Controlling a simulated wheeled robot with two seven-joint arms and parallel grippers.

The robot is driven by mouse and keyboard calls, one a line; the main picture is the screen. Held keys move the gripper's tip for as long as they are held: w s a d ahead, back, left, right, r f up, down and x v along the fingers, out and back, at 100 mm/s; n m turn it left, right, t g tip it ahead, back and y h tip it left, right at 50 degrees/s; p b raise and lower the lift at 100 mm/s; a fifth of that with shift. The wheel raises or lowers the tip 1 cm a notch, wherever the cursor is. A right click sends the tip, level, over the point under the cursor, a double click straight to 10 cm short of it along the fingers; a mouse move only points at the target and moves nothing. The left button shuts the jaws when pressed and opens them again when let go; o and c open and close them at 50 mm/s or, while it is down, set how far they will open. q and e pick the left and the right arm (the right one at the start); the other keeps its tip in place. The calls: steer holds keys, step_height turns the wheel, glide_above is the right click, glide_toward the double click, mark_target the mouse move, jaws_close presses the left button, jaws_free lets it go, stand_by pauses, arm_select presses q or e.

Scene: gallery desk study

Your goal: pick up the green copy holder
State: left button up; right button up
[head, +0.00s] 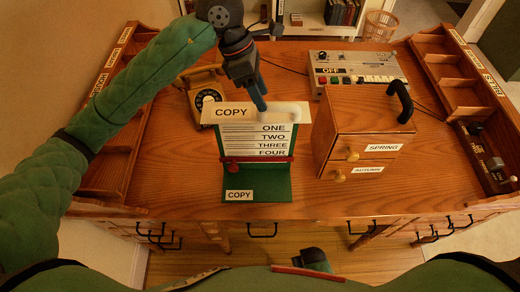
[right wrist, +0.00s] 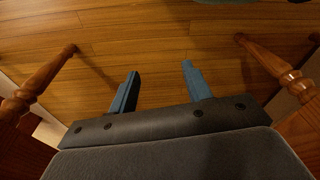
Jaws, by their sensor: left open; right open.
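The green copy holder (head: 270,185) stands upright near the front middle of the desk in the head view. It carries a white sheet with the lines ONE to FOUR, a red bar across it and COPY labels at top and foot. My left gripper (head: 259,103) is open, its blue fingers pointing down at the holder's top edge. Whether they touch it I cannot tell. My right gripper (right wrist: 158,68) is open and empty in the right wrist view, over the wooden floor and below desk height.
A wooden box (head: 340,125) with a black handle stands close right of the holder. A yellow telephone (head: 203,90) is behind left, and a grey machine (head: 350,70) behind right. A pale rounded thing (head: 288,111) is at the holder's top right. Turned legs (right wrist: 40,82) flank my right gripper.

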arm_select(q)
steer(key=shift+p+x, duration=0.4)
steer(key=shift+x, duration=0.9)
arm_select(e)
steer(key=shift+s+d+f, duration=0.15)
steer(key=shift+d+f, duration=0.05)
steer(key=shift+f, duration=0.6)
steer(key=shift+s+d+f, duration=0.15)
steer(key=shift+d+f, duration=0.05)
steer(key=shift+f, duration=0.55)
arm_select(q)
steer(key=shift+c, duration=0.2)
jaws_close()
